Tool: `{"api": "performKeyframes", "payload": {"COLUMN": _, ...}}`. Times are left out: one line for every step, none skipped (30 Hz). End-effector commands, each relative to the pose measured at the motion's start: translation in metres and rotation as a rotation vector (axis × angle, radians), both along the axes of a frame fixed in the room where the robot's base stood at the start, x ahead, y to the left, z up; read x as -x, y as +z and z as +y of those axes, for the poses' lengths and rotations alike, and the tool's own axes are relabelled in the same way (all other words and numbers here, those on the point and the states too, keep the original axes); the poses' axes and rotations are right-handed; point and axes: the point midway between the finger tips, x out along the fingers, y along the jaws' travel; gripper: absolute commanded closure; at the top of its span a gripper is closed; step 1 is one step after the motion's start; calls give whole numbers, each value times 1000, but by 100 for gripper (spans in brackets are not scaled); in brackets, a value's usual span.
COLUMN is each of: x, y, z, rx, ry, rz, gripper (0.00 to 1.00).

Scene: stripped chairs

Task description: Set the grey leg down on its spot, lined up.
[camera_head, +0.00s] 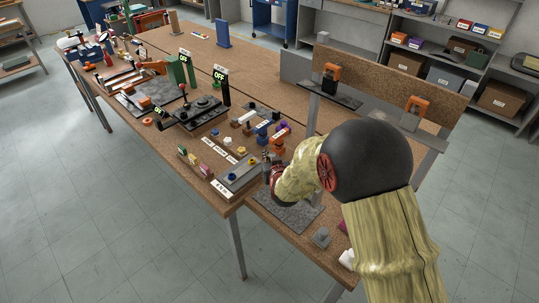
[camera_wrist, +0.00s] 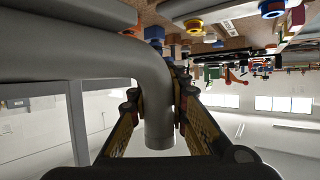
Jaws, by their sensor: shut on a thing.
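The grey leg (camera_wrist: 110,68) is a bent metal tube, seen large in the wrist view. It runs in from the left and curves down to an open end between my fingers. My gripper (camera_wrist: 158,98) is shut on it near that end. In the head view my gripper (camera_head: 270,168) is low over the workbench, at the back edge of a grey mat (camera_head: 290,215). My arm hides most of the leg there. The leg's spot cannot be made out, so I cannot tell whether the leg is lined up or touching.
A grey tray (camera_head: 236,181) with a yellow and a blue piece stands just left of my gripper. Small coloured parts (camera_head: 262,130) lie behind it. A small grey block (camera_head: 321,237) is near the front edge. A raised brown panel (camera_head: 385,85) stands behind my arm.

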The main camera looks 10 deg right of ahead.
Motion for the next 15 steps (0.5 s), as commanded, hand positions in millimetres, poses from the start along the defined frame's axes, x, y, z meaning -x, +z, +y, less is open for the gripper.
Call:
{"api": "performKeyframes", "payload": {"x": -1, "y": 1, "z": 0, "rx": 0, "ry": 0, "rz": -2, "gripper": 100}}
{"api": "performKeyframes", "payload": {"x": -1, "y": 1, "z": 0, "rx": 0, "ry": 0, "rz": -2, "gripper": 100}}
{"api": "performKeyframes", "payload": {"x": -1, "y": 1, "z": 0, "rx": 0, "ry": 0, "rz": -2, "gripper": 100}}
{"api": "performKeyframes", "payload": {"x": -1, "y": 1, "z": 0, "rx": 0, "ry": 0, "rz": -2, "gripper": 100}}
{"api": "performKeyframes", "payload": {"x": 0, "y": 1, "z": 0, "rx": 0, "ry": 0, "rz": -2, "gripper": 100}}
{"api": "performKeyframes", "payload": {"x": 0, "y": 1, "z": 0, "rx": 0, "ry": 0, "rz": -2, "gripper": 100}}
{"api": "performKeyframes", "payload": {"x": 0, "y": 1, "z": 0, "rx": 0, "ry": 0, "rz": -1, "gripper": 100}}
{"api": "performKeyframes", "payload": {"x": 0, "y": 1, "z": 0, "rx": 0, "ry": 1, "rz": 0, "gripper": 100}}
{"api": "performKeyframes", "payload": {"x": 0, "y": -2, "z": 0, "rx": 0, "ry": 1, "rz": 1, "gripper": 100}}
{"api": "performKeyframes", "payload": {"x": 0, "y": -4, "z": 0, "rx": 0, "ry": 0, "rz": 1, "gripper": 100}}
{"api": "performKeyframes", "payload": {"x": 0, "y": -6, "z": 0, "rx": 1, "ry": 0, "rz": 1, "gripper": 100}}
{"api": "performKeyframes", "payload": {"x": 0, "y": -9, "z": 0, "rx": 1, "ry": 0, "rz": 1, "gripper": 100}}
{"api": "performKeyframes", "payload": {"x": 0, "y": -11, "z": 0, "rx": 1, "ry": 0, "rz": 1, "gripper": 100}}
{"api": "performKeyframes", "payload": {"x": 0, "y": -13, "z": 0, "rx": 1, "ry": 0, "rz": 1, "gripper": 100}}
{"api": "performKeyframes", "payload": {"x": 0, "y": -17, "z": 0, "rx": 1, "ry": 1, "rz": 1, "gripper": 100}}
